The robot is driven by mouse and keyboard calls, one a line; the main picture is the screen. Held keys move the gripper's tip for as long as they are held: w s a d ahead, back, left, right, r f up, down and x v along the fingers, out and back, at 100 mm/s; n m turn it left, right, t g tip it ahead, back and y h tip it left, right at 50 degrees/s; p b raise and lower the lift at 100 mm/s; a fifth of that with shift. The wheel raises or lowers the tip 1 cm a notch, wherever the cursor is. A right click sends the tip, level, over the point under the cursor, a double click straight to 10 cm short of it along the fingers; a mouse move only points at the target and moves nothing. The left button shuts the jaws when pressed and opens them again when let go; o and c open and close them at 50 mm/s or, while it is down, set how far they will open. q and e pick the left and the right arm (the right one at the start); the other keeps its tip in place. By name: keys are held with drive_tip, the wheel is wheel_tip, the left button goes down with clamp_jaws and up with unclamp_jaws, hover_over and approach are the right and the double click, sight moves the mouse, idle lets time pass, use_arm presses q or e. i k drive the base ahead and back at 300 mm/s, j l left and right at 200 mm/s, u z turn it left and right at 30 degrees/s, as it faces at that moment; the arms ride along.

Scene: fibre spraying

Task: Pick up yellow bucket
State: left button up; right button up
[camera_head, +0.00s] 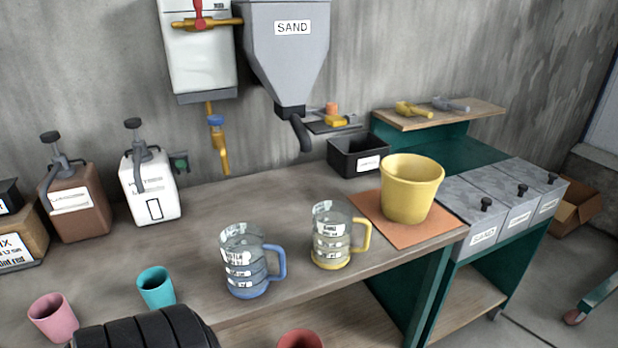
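The yellow bucket (411,190) stands upright on an orange mat (368,208) near the right end of the workbench. Its open rim faces up and its near side is fully visible. Nothing touches it but the mat. Neither of my grippers shows in the head view, so I cannot see whether they are open or shut.
A yellow-handled jug (331,238) and a blue-handled jug (243,265) stand left of the bucket. A black box (357,155) sits behind it. Lidded grey bins (480,195) stand to its right. A teal cup (156,288) and pink cup (54,317) stand at front left.

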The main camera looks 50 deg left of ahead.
sight(411, 183)
drive_tip(key=u, duration=1.35)
